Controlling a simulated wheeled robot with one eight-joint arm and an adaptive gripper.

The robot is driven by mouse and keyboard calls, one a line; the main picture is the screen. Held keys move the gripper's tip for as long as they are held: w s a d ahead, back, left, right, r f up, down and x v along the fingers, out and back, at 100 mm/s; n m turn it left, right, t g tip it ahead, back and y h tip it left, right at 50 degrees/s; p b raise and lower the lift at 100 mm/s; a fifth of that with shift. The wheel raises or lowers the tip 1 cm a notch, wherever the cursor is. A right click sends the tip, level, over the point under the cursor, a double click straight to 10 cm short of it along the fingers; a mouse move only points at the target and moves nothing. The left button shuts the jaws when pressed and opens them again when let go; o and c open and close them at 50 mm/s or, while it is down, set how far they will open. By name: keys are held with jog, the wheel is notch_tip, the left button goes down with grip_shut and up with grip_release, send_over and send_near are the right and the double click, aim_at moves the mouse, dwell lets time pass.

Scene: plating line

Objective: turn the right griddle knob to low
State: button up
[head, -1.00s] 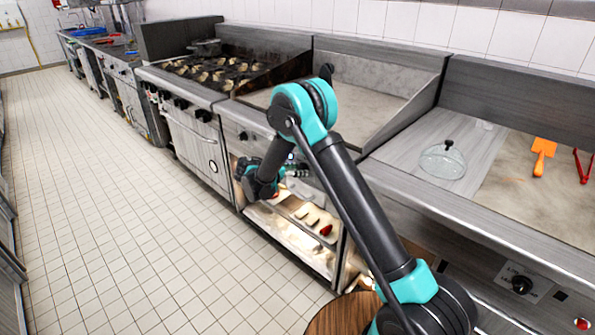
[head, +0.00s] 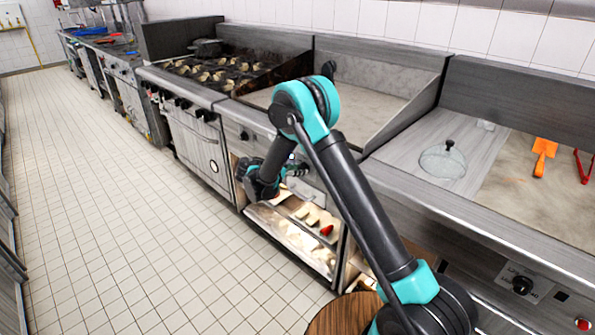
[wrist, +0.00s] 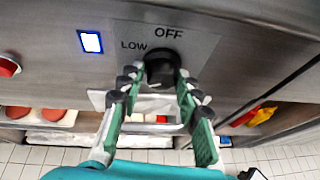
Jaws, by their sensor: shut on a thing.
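The black griddle knob (wrist: 160,66) sits on a metal panel in the wrist view, with OFF printed above it and LOW at its upper left. My gripper (wrist: 159,78) is shut on this knob, with a green-and-black finger on each side. The direction of the knob's pointer is hard to make out. In the head view my gripper (head: 297,168) reaches the front of the middle griddle (head: 365,105), and my arm hides the knob there.
A lit indicator (wrist: 91,41) is left of the knob, and a red button (wrist: 8,68) is farther left. Below the panel is an open shelf with food trays (head: 305,212). Another dark knob (head: 522,285) is on the nearer unit at right. The tiled floor at left is clear.

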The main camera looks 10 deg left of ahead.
jog(key=m+t+y, duration=0.1)
jog(key=m, duration=0.1)
jog(key=d+m+t+y, duration=0.1)
jog(key=m, duration=0.1)
jog(key=m+t+y, duration=0.1)
jog(key=m, duration=0.2)
jog(key=shift+s+d+f+t+y, duration=0.1)
jog(key=shift+s+d+t+y, duration=0.05)
jog(key=shift+s+t+y, duration=0.2)
jog(key=shift+w, duration=0.1)
dwell(0.5)
jog(key=o, duration=1.1)
jog(key=shift+w, duration=0.1)
